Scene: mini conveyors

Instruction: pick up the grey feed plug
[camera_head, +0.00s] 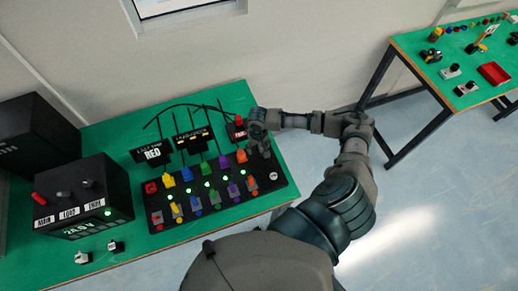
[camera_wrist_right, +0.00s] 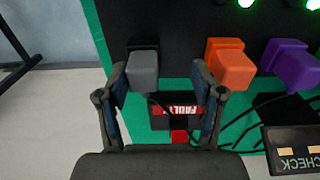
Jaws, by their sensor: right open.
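The grey feed plug (camera_wrist_right: 144,71) stands at the edge of the black panel in the right wrist view. My right gripper (camera_wrist_right: 158,76) is open, with one finger on each side of the plug. The plug is nearer the left finger in that view; I cannot tell whether they touch. In the head view my right gripper (camera_head: 258,133) is over the back right corner of the black panel (camera_head: 282,178), and the grey plug is hidden behind it. My left gripper is not in view.
An orange plug (camera_wrist_right: 229,62) sits just beside the right finger, with a purple plug (camera_wrist_right: 291,64) beyond. A FAULT sign (camera_wrist_right: 178,111) stands close to the fingers, with black cables near. A power supply box (camera_head: 83,198) stands at the left of the green table.

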